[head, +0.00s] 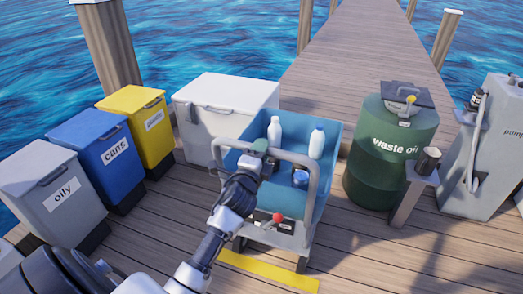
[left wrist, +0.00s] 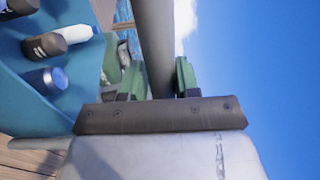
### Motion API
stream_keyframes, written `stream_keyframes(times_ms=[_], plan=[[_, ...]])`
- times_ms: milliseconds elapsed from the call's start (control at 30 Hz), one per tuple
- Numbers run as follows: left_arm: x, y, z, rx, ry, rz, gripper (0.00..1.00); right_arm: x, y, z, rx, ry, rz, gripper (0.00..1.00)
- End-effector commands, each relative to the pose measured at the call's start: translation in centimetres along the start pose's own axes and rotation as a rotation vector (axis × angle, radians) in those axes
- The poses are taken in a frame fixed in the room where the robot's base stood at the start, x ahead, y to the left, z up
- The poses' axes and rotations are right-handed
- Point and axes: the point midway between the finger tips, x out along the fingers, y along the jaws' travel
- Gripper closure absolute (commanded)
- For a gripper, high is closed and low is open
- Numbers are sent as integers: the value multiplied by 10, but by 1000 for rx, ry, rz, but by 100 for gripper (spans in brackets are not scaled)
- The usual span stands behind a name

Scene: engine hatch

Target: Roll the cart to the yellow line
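The cart (head: 312,224) has a blue tray and a grey tubular handle (head: 315,190) on its near side. White and dark bottles and a blue can stand or lie in the tray. The yellow line (head: 270,271) is painted on the deck at the cart's near end, partly hidden by the cart and my arm. My left gripper (head: 258,150) is at the top bar of the handle. In the left wrist view its green fingers (left wrist: 158,78) lie close on both sides of the grey handle bar (left wrist: 155,35), shut on it. My right gripper is not in view.
Grey (head: 60,190), blue (head: 98,155) and yellow (head: 140,125) bins stand at the left. A white chest (head: 225,105) is behind the cart. A green waste oil drum (head: 385,165), a small post (head: 412,195) and a pump (head: 490,150) stand right. Deck at front right is clear.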

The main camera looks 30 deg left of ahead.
Motion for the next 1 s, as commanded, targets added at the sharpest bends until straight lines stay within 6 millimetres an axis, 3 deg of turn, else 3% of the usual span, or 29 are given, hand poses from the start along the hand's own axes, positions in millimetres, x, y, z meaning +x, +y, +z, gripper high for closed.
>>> stream_keyframes(times_ms=[33,133,467,1000], plan=[[0,1,0,0,0,1,60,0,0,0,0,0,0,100],[0,0,0,0,0,1,48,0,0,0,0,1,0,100],[-5,0,0,0,0,0,48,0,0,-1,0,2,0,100],[-97,1,0,-1,-1,2,48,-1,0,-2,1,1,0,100]])
